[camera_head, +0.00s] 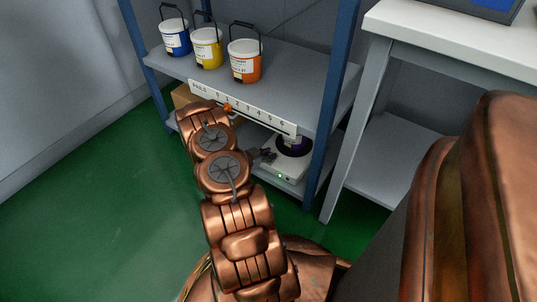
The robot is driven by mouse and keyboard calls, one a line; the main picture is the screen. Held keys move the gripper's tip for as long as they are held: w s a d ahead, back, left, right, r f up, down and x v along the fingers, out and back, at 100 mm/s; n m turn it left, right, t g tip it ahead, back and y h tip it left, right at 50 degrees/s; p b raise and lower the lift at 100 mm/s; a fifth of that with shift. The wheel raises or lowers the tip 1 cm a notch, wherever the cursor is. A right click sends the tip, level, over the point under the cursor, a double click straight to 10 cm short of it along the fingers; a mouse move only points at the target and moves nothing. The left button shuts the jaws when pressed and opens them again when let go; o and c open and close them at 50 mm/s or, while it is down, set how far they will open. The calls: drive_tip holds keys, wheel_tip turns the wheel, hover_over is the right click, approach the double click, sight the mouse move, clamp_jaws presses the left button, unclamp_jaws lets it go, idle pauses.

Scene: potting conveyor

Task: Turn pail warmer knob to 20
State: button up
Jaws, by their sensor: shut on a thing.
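The pail warmer (288,175) is a small white box with a green light on its front, on the lower shelf. A dark purple pail (292,147) stands on it, partly hidden by the shelf above. My gripper (267,155) is at the left side of the warmer's front, at the end of my copper-coloured arm. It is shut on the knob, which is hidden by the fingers. The knob's setting and scale cannot be read from here.
A blue pail (174,37), a yellow pail (207,48) and an orange pail (245,61) stand on the upper shelf (290,75). Its numbered front strip (245,108) hangs close above my gripper. A white table (440,40) stands right. Green floor is clear at left.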

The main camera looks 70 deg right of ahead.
clamp_jaws()
